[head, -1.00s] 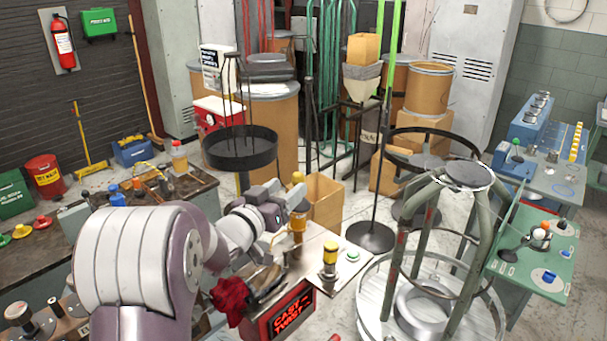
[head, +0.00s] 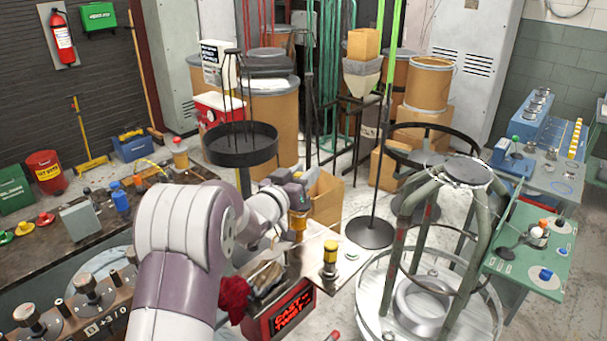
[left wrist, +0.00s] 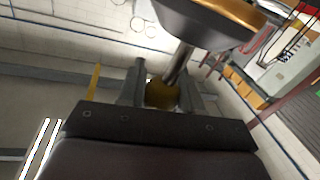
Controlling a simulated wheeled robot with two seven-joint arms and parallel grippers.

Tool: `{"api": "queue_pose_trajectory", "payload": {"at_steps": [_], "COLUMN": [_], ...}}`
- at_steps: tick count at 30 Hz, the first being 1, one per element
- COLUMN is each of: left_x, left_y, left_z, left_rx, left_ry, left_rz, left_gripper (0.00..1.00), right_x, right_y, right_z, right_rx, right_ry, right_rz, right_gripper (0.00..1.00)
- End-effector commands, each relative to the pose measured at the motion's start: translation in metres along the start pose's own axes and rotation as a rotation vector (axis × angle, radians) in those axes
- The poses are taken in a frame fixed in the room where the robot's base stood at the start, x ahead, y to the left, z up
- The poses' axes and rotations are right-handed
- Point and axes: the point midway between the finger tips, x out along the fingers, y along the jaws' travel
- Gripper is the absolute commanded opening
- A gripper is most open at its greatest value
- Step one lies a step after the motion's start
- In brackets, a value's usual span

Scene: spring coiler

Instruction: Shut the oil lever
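In the head view an amber oil cup (head: 298,220) stands on the bench with the red lit sign. My left gripper (head: 299,188) is at the top of this cup and hides the yellow knob there. In the left wrist view a yellow knob (left wrist: 162,94) lies between the two fingers of my left gripper (left wrist: 163,88). A metal stem (left wrist: 178,64) runs from the knob to a dark, amber-topped body (left wrist: 212,20). The fingers flank the knob closely, but I cannot tell whether they press on it. My right gripper is not in view.
A black round tray on a stand (head: 240,150) rises behind my arm, and a green-legged frame (head: 480,225) stands at right.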

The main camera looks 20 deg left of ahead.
Motion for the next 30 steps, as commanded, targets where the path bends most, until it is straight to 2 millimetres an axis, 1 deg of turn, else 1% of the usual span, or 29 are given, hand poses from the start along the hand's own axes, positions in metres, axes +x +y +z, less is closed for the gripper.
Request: {"api": "queue_pose_trajectory", "payload": {"at_steps": [2, 4, 7, 9, 12, 16, 25, 26, 27, 28, 30], "left_x": [0.000, 0.000, -0.001, -0.002, -0.004, -0.004, -0.004, -0.004, -0.004, -0.004, -0.004], "left_y": [0.000, 0.001, 0.007, 0.012, 0.017, 0.022, 0.023, 0.023, 0.023, 0.023, 0.023], "left_z": [0.001, 0.006, 0.015, 0.016, 0.015, 0.012, 0.009, 0.009, 0.009, 0.009, 0.008], "left_rx": [0.003, 0.031, 0.122, 0.196, 0.284, 0.348, 0.359, 0.359, 0.359, 0.358, 0.358], "left_ry": [0.000, 0.006, 0.026, 0.042, 0.059, 0.068, 0.067, 0.067, 0.067, 0.067, 0.067], "left_rz": [0.000, 0.002, 0.007, 0.010, 0.011, 0.012, 0.013, 0.013, 0.013, 0.013, 0.013], "left_gripper": [0.00, 0.00, 0.00, 0.00, 0.00, 0.00, 0.00, 0.41, 0.54, 0.59, 0.59], "right_x": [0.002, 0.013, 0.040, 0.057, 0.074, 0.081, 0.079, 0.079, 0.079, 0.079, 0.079], "right_y": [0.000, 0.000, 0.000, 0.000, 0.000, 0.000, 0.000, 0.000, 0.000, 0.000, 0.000], "right_z": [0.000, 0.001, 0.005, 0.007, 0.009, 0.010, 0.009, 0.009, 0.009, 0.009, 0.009], "right_rx": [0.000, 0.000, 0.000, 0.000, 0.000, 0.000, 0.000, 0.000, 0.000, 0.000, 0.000], "right_ry": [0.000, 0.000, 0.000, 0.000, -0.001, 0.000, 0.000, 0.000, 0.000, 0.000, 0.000], "right_rz": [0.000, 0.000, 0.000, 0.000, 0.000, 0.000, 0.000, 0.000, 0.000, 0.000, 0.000], "right_gripper": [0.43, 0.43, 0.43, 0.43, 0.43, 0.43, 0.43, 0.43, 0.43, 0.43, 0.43]}}
